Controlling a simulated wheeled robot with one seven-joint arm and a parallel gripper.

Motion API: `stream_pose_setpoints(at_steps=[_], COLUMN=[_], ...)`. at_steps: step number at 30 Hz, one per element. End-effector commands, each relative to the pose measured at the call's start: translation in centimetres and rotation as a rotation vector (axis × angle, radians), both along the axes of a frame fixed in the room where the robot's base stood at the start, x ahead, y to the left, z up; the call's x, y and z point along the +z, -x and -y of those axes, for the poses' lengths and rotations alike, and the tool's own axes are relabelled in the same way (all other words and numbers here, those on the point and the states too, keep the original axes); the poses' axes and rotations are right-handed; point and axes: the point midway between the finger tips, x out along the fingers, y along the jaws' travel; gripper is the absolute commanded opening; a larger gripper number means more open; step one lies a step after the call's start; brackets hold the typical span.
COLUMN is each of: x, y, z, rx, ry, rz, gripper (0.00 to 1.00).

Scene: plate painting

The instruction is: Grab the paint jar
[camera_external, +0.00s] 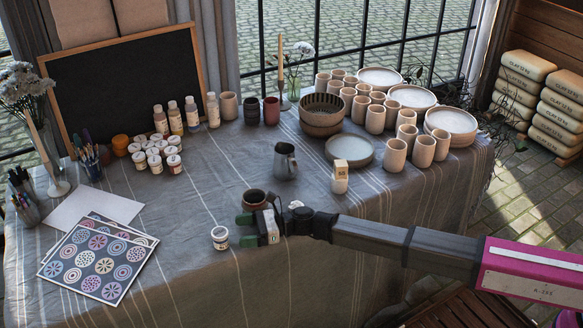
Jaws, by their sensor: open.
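A small white paint jar (220,238) with a pale lid stands upright by itself near the front of the cloth-covered table (190,285). My gripper (243,230) reaches in from the right, just right of this jar. Its green-tipped fingers are apart and empty, and they point left toward the jar. A small gap shows between fingertips and jar. More paint jars (173,163) stand in a cluster further back on the left, some stacked. A dark brown cup (254,199) stands right behind my gripper, partly hidden by it.
Pattern sheets (98,260) lie at the left. Bowls, plates and cups fill the back right. The cloth left of the lone jar is clear.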

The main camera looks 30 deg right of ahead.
Motion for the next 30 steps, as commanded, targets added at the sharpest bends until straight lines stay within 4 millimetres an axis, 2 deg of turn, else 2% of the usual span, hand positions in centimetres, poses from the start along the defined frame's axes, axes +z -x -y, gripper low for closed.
stream_pose_setpoints(at_steps=[1,8,19,28,30], x=[0.2,0.2,0.3,0.3,0.3], y=[-0.3,-0.5,-2.1,-2.1,-2.0], z=[-0.7,-1.6,-6.6,-7.0,-7.0], rx=[0.002,0.002,0.002,0.001,0.001], ry=[-0.001,0.000,0.000,0.000,0.000], rz=[0.001,0.002,0.002,0.002,0.002], gripper=[0.81,0.81,0.81,0.81,0.58])
